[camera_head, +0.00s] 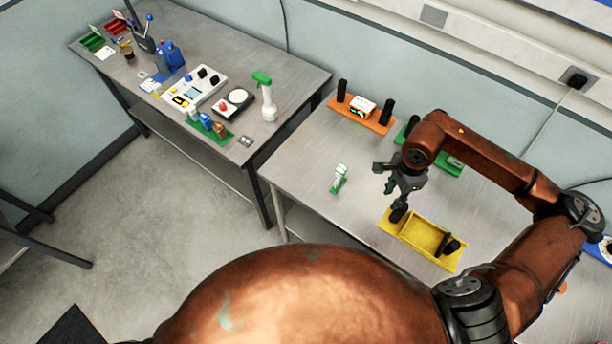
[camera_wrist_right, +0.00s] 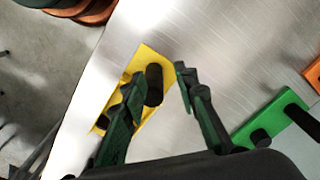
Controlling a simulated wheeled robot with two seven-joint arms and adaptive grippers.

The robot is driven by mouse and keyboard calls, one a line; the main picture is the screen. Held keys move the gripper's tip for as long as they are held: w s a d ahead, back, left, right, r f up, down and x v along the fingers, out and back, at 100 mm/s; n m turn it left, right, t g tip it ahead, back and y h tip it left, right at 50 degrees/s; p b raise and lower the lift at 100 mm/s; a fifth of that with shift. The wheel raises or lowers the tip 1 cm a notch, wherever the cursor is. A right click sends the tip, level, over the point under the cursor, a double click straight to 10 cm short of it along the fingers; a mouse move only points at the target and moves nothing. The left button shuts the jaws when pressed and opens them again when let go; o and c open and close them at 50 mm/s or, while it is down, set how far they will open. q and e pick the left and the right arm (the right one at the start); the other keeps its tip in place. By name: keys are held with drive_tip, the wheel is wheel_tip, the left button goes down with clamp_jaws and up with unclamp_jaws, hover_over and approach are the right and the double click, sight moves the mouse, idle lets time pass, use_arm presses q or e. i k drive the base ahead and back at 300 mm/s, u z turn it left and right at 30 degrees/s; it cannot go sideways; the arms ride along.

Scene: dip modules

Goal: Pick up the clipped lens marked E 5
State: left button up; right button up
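I cannot read an E 5 mark on anything, so I cannot tell which thing is the clipped lens. A small white and green upright piece (camera_head: 340,178) stands alone on the right bench, left of my right gripper; its marking is too small to read. My right gripper (camera_head: 385,179) is above the bench near the yellow holder (camera_head: 428,237). In the right wrist view its fingers (camera_wrist_right: 158,84) are apart with nothing held between them. The yellow holder (camera_wrist_right: 149,54) with its black posts lies below and beyond the fingers. My left gripper is not in view.
An orange holder (camera_head: 343,108) bears a white boxed module (camera_head: 362,107) between black posts. A green holder (camera_head: 450,168) is partly behind my right arm. The left bench (camera_head: 215,30) carries several devices. The right bench is clear around the white and green piece.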

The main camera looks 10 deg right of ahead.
sight(342, 171)
drive_tip(key=u, duration=2.4)
drive_tip(key=k, duration=1.05)
drive_tip(key=z, duration=1.1)
drive_tip(key=i, duration=0.5)
drive_tip(key=u, duration=0.05)
